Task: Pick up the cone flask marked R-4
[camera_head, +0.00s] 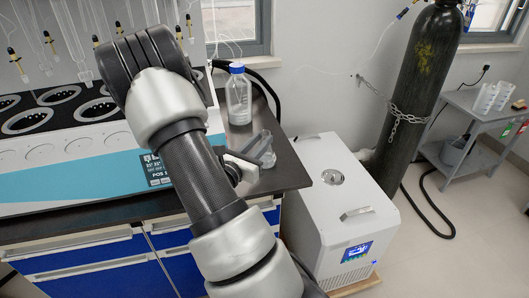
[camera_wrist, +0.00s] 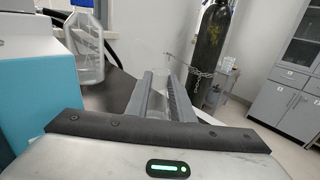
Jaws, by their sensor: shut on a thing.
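A clear glass flask (camera_head: 267,158) is at the right end of the dark bench top, at my gripper (camera_head: 258,148). My gripper's fingers (camera_wrist: 161,80) are shut on it; in the wrist view the clear glass is hard to make out between the two grey fingers. The flask looks upright in the head view, at or just above the bench top; I cannot tell whether it touches. No R-4 mark is readable, and the arm and fingers hide part of the flask.
A clear bottle with a blue cap (camera_head: 238,95) stands behind the flask; it also shows in the wrist view (camera_wrist: 84,48). The white and teal distiller (camera_head: 100,165) is at left. A white chiller box (camera_head: 340,190) and a chained dark gas cylinder (camera_head: 415,90) stand right of the bench.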

